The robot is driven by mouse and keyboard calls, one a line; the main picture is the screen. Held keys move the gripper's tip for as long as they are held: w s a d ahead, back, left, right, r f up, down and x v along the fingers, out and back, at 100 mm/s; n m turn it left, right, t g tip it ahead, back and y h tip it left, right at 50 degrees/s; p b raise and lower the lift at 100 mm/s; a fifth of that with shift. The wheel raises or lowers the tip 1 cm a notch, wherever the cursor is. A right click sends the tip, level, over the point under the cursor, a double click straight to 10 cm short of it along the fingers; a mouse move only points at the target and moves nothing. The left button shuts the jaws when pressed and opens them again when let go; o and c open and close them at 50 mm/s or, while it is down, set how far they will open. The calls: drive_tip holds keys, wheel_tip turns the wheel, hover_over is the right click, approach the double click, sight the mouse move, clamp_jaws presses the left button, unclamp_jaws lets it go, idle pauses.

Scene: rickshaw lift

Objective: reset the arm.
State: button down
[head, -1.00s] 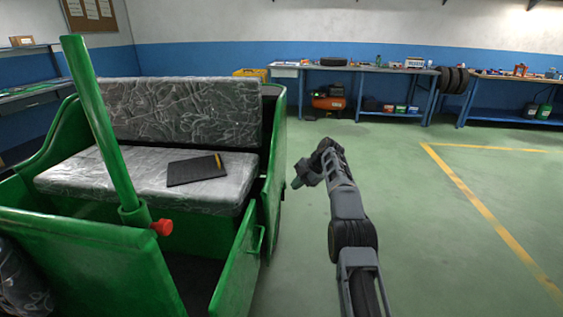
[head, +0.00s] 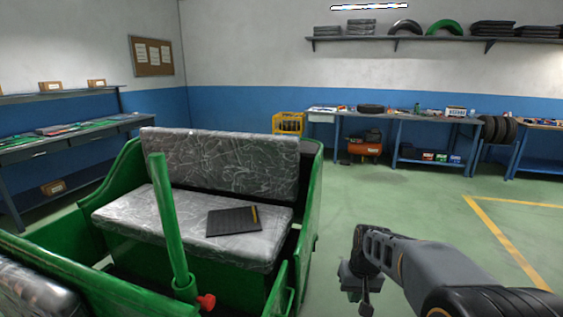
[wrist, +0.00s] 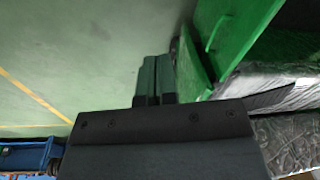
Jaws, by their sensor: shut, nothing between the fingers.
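My gripper (head: 357,283) hangs at the end of my grey arm, low in the head view, to the right of the green rickshaw (head: 172,225). In the wrist view my gripper (wrist: 154,80) shows its two dark fingers together with nothing between them. Beyond them are green floor and the rickshaw's green side panel (wrist: 232,35). The gripper appears apart from the rickshaw.
The rickshaw has a plastic-wrapped seat (head: 130,215) with a dark clipboard (head: 232,221) on it, and a green post with a red knob (head: 206,302). Workbenches (head: 400,116) line the back wall. The floor (head: 400,205) between is clear.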

drive_tip(key=s+a+r+t+p, duration=0.2)
drive_tip(key=s+r+p, duration=0.6)
drive_tip(key=s+r, duration=0.6)
drive_tip(key=shift+s+r+t+h+p, duration=0.15)
drive_tip(key=shift+s+t+h+p, duration=0.15)
drive_tip(key=shift+t+h, duration=0.1)
